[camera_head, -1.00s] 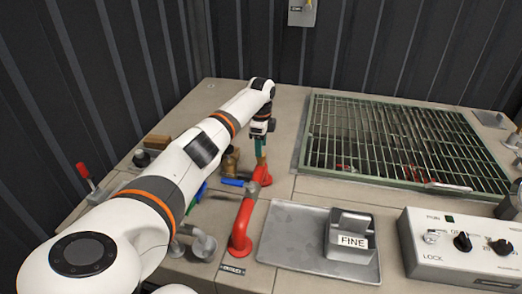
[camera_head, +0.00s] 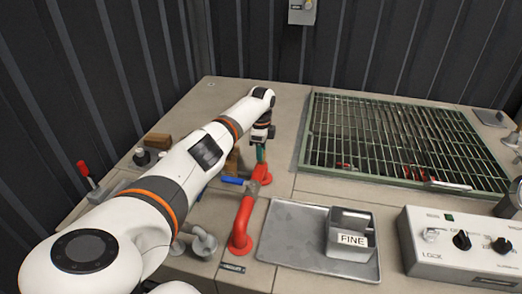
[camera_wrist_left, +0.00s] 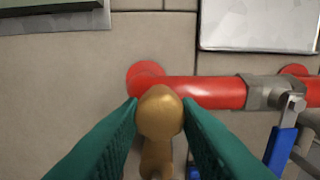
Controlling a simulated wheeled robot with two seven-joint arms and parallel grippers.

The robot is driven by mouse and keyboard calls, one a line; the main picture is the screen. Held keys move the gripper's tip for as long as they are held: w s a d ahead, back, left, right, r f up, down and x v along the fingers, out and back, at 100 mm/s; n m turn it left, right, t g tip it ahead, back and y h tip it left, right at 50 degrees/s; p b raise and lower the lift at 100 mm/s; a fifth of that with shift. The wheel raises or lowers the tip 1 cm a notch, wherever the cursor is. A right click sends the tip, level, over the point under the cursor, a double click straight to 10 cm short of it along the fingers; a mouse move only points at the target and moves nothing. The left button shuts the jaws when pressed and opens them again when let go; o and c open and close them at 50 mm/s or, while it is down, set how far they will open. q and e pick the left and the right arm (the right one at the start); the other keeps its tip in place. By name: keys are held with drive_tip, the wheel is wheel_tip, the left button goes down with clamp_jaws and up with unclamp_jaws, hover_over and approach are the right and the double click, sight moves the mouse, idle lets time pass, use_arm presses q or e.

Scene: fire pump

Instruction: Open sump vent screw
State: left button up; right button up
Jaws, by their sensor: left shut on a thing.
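My left gripper (camera_head: 261,154) points down beside the red pipe in the head view. In the left wrist view its two teal fingers (camera_wrist_left: 160,110) press against both sides of a rounded brass screw head (camera_wrist_left: 159,118). The gripper is shut on this brass piece, which I take to be the sump vent screw. A brass stem runs down from the head between the fingers, and its lower end is partly hidden. In the head view the fingers and arm hide the screw head. My right gripper is not in view.
A red pipe (camera_wrist_left: 205,92) runs close by the fingers, with a blue-handled valve (camera_wrist_left: 282,148) to the right. A metal tray (camera_head: 290,248) holds a box marked FINE (camera_head: 350,228). A green grating (camera_head: 400,140) and a control box (camera_head: 465,250) lie to the right.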

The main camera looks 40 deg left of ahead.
use_arm(q)
drive_tip(key=shift+r, duration=0.1)
drive_tip(key=n+p, duration=0.1)
drive_tip(key=n, duration=0.2)
drive_tip(key=n+p, duration=0.1)
drive_tip(key=n, duration=0.1)
drive_tip(key=shift+n, duration=0.3)
drive_tip(key=n+p, duration=0.2)
drive_tip(key=n, duration=1)
drive_tip(key=shift+n+p, duration=0.3)
drive_tip(key=shift+p, duration=0.1)
drive_tip(key=n, duration=0.3)
drive_tip(key=shift+n, duration=2)
